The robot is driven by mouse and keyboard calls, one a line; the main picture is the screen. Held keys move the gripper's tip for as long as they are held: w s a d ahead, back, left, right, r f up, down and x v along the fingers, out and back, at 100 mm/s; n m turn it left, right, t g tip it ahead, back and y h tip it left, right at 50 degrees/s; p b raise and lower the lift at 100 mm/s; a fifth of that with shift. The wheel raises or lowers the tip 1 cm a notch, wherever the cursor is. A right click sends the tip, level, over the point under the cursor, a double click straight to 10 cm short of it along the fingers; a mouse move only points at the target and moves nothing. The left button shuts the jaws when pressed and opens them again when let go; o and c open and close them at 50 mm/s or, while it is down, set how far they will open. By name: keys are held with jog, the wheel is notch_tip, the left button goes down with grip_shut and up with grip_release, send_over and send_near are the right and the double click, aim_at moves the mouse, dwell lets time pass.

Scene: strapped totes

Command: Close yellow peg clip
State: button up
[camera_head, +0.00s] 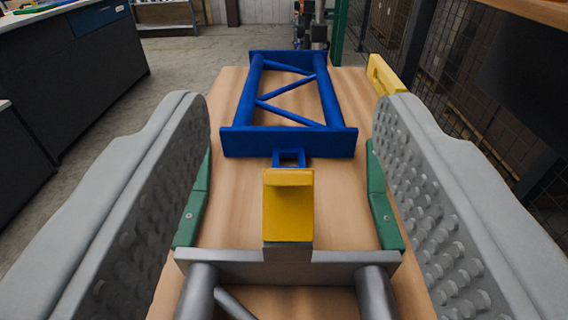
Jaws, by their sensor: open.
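The yellow peg clip (288,211) is in the middle of the view, seated on the near grey metal frame (340,268). Its far end sits next to a small blue loop (289,158) on the blue frame (288,143); I cannot tell whether it hooks over the loop. My gripper (292,105) is open, with its two grey studded fingers wide apart at left and right. The clip lies between and below them, and neither finger appears to touch it. The lower part of the grey frame is cut off by the picture's edge.
Green brackets stand on the wooden board (330,190), left (196,200) and right (382,200) of the clip. A yellow block (385,74) is at the board's far right. A dark counter (70,80) stands left, and wire mesh (450,100) runs along the right.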

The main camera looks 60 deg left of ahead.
send_near(289, 186)
jog(key=x, duration=1)
jog(key=shift+w+a, duration=0.3)
jog(key=shift+a, duration=0.15)
jog(key=c, duration=1)
